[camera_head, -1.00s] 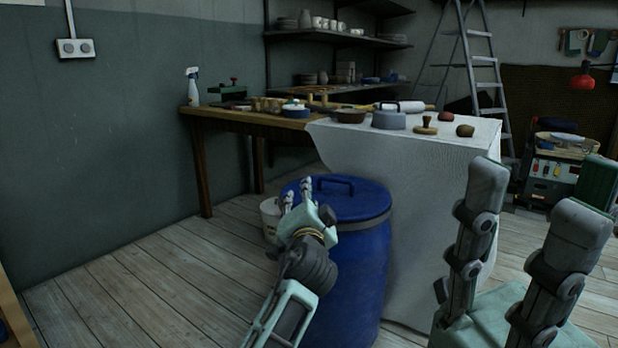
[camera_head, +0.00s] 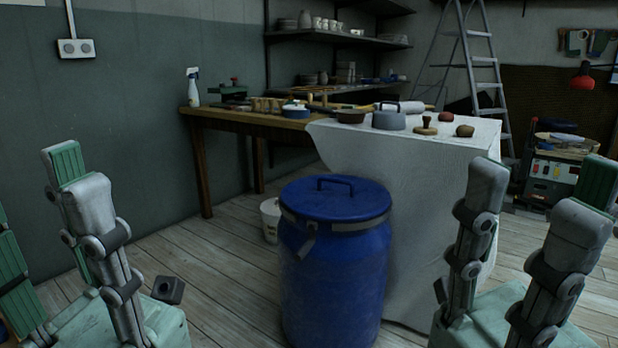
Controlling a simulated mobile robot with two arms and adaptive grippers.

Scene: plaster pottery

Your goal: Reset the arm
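My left gripper (camera_head: 58,205) is at the left edge of the head view. Its grey fingers with green pads point up and stand apart, with nothing between them. My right gripper (camera_head: 552,195) is at the lower right, in front of the cloth-covered table. Its fingers also point up and stand apart, and no object shows between them. Part of it is cut off by the right picture edge. Both grippers are apart from the blue barrel (camera_head: 335,260) that stands between them in the picture.
A white bucket (camera_head: 270,222) stands behind the barrel. A white cloth (camera_head: 440,160) covers a table bearing pots and tools. A wooden table (camera_head: 240,119) with a spray bottle (camera_head: 193,87) is further back. A stepladder (camera_head: 475,60) stands behind.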

